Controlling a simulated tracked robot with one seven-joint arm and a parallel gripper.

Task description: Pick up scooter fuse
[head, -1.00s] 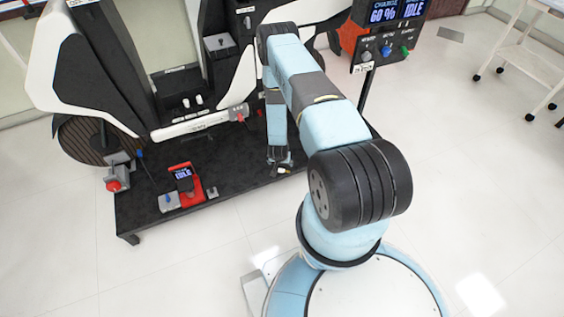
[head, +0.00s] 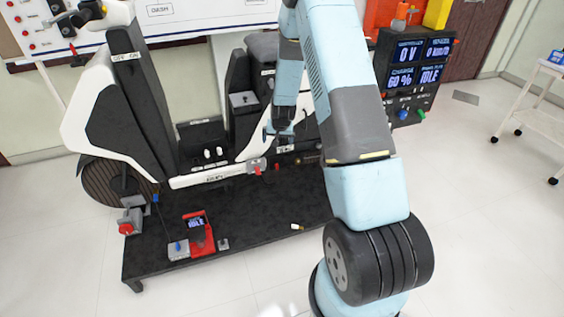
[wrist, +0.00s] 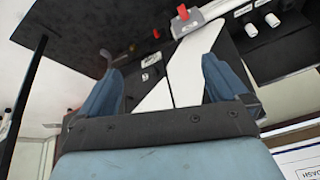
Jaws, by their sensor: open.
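A small white and tan piece (head: 297,227), possibly the scooter fuse, lies on the black platform (head: 255,215) near its front edge. It is too small to identify surely. My gripper (head: 283,132) hangs in front of the scooter's (head: 92,105) lower body, well above and apart from that piece. In the wrist view, my gripper (wrist: 162,66) has its two blue fingers spread wide with nothing between them. The small piece cannot be made out there. The fingers point towards the scooter's white frame and dark panel.
A red meter (head: 198,235) and a grey block with a blue knob (head: 178,249) stand on the platform's left. A red lever (head: 257,169) sticks out from the scooter. A display panel (head: 415,70) stands to the right. The floor in front is clear.

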